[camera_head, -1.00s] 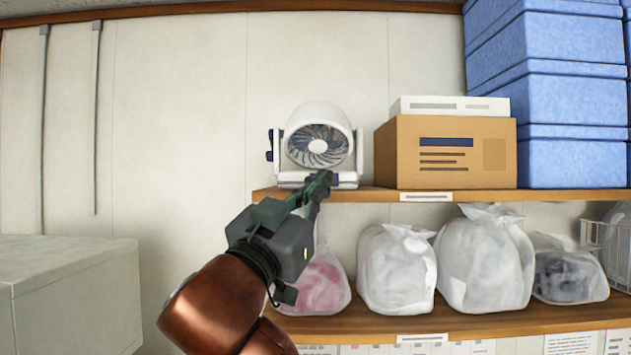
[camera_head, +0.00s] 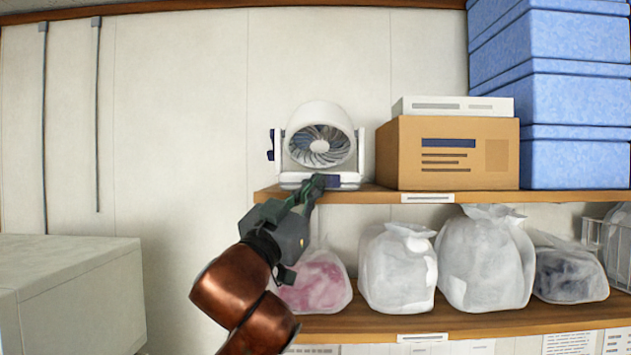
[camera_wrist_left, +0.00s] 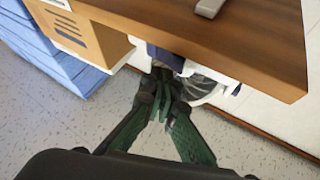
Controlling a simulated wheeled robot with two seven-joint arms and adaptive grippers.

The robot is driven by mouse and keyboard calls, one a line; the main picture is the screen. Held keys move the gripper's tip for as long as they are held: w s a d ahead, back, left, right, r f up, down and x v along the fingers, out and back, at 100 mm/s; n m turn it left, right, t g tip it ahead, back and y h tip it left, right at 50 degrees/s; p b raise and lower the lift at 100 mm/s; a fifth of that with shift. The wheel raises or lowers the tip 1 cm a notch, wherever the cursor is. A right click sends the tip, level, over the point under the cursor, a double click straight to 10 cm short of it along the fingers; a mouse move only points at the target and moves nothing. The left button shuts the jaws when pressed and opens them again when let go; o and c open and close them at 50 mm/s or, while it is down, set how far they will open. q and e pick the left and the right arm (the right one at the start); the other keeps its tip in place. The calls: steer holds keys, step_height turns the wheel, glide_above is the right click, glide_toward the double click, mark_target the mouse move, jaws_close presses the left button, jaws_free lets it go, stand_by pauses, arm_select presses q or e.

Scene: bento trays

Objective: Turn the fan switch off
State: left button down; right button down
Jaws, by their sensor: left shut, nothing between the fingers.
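A white fan (camera_head: 320,146) with a round grille stands upright near the left end of the upper shelf (camera_head: 380,194). A small dark blue panel, seemingly the switch (camera_head: 333,181), is on the front of its base. My left gripper (camera_head: 318,183) is shut and empty, its dark green fingertips at the left part of that panel and partly covering it. I cannot tell if they touch it or which way the switch is set. In the left wrist view the fan (camera_wrist_left: 203,88) is partly hidden beyond the fingertips (camera_wrist_left: 163,78). My right gripper is not in view.
A cardboard box (camera_head: 447,152) with a white box (camera_head: 452,106) on top stands right of the fan, and blue bins (camera_head: 575,100) stand farther right. Filled plastic bags (camera_head: 398,270) sit on the lower shelf.

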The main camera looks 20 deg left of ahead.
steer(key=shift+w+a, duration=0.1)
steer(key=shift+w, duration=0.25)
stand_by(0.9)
arm_select(q)
steer(key=shift+w, duration=0.2)
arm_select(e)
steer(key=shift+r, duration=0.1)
arm_select(q)
steer(key=shift+w+a, duration=0.15)
steer(key=shift+w, duration=0.1)
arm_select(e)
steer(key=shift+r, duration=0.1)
arm_select(q)
steer(key=shift+w+a+p, duration=0.15)
steer(key=shift+w+p, duration=0.15)
steer(key=shift+w, duration=0.05)
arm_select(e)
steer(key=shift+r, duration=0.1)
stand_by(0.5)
arm_select(q)
steer(key=shift+s, duration=0.1)
steer(key=shift+s+d, duration=0.4)
steer(key=shift+s, duration=0.35)
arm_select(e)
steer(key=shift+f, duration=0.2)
